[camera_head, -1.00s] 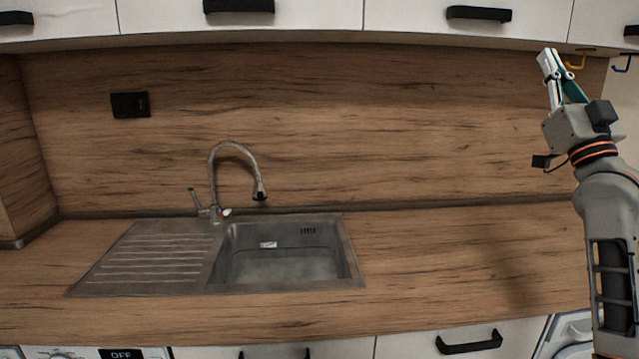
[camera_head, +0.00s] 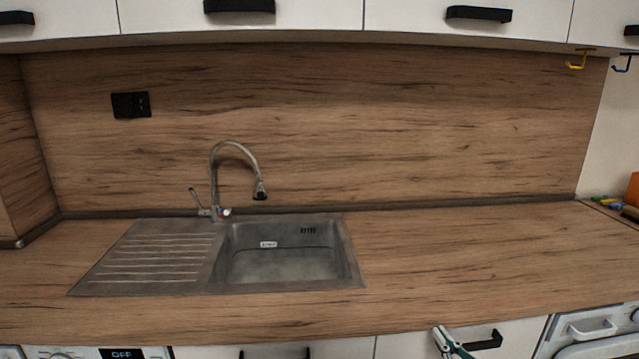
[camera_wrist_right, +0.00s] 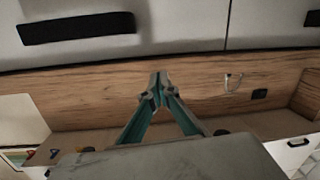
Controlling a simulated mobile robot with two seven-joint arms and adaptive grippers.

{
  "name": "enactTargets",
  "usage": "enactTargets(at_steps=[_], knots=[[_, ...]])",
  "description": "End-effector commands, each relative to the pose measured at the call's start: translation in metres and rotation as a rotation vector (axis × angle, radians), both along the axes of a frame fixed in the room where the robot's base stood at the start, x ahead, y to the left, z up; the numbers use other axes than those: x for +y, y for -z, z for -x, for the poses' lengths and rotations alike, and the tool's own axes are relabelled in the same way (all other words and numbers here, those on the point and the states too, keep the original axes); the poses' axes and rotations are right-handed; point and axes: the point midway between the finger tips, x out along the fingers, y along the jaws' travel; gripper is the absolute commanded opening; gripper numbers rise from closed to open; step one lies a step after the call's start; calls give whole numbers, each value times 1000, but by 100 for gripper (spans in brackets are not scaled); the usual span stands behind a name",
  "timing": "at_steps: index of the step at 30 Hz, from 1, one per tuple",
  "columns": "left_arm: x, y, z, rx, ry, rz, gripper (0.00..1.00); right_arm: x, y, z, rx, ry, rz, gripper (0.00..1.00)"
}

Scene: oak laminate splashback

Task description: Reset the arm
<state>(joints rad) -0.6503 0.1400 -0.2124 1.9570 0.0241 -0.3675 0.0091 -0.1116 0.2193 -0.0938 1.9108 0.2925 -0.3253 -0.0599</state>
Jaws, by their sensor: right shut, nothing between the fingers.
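My right gripper (camera_head: 447,342) shows only by its fingers at the bottom edge of the head view, right of the middle. It is in front of the white drawer fronts, below the counter's front edge. In the right wrist view my right gripper (camera_wrist_right: 158,80) has its fingertips together with nothing between them. The rest of the right arm is out of the head view. My left gripper is not in view.
A steel sink (camera_head: 285,262) with a drainboard and a curved faucet (camera_head: 236,150) is set in the wooden counter (camera_head: 480,250). The counter right of the sink is clear. White upper cabinets (camera_head: 300,18) hang above. Small coloured items (camera_head: 608,202) lie at the far right.

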Motion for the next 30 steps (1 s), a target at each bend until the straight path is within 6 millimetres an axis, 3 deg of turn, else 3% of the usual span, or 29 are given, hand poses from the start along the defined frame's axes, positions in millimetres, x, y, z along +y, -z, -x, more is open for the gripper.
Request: enactTargets(at_steps=[1,6,12,15,19,30], knots=[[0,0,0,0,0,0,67,8,32,22,56,-6,9,0],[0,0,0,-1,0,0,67,33,117,99,222,-28,45,0],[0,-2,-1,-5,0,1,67,59,190,194,394,-57,80,0],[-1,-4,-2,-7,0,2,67,67,209,228,451,-66,90,0],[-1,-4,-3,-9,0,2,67,74,221,253,490,-74,97,0],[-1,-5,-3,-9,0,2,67,75,223,257,496,-75,98,0]])
